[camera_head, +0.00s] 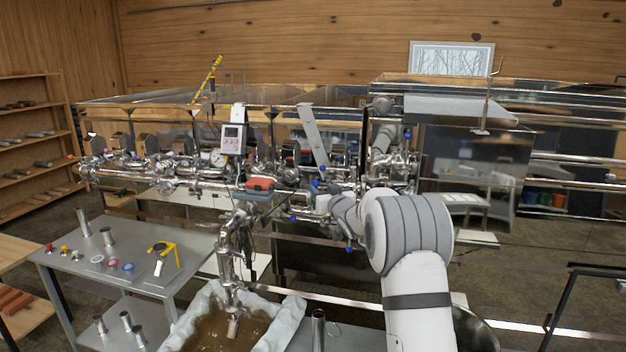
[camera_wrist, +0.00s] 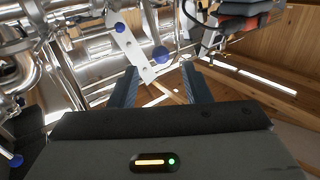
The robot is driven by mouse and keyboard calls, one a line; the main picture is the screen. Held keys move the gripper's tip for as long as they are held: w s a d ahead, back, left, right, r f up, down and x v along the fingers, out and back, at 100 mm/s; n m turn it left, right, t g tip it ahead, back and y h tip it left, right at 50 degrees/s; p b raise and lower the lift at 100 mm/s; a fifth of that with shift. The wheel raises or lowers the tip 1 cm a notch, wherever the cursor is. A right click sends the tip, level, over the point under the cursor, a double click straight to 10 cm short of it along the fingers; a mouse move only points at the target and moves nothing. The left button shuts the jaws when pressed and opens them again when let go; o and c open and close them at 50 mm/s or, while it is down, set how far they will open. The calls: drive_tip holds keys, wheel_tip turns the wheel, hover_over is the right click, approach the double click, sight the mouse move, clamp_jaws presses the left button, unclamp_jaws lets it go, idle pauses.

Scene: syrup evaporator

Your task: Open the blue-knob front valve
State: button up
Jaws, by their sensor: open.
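Several blue knobs show on the steel pipework in front of the evaporator. In the head view, one blue knob (camera_head: 316,183) is beside the end of my arm, and another blue knob (camera_head: 349,249) hangs lower on a pipe. I cannot tell which is the front valve. In the wrist view, one blue knob (camera_wrist: 160,54) appears just beyond and between my fingertips, apart from them as far as I can tell. Another blue knob (camera_wrist: 120,27) is up and left. My gripper (camera_wrist: 161,80) is open and empty. Its fingers are not clearly visible in the head view.
A red-topped dark box (camera_head: 260,185) is left of my wrist; it also shows in the wrist view (camera_wrist: 250,12). A grey table (camera_head: 130,257) with small parts is at left. Dense pipes surround my gripper.

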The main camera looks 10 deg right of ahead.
sight(317, 184)
drive_tip(key=shift+p+x, duration=1.5)
drive_tip(key=shift+x, duration=2)
clamp_jaws()
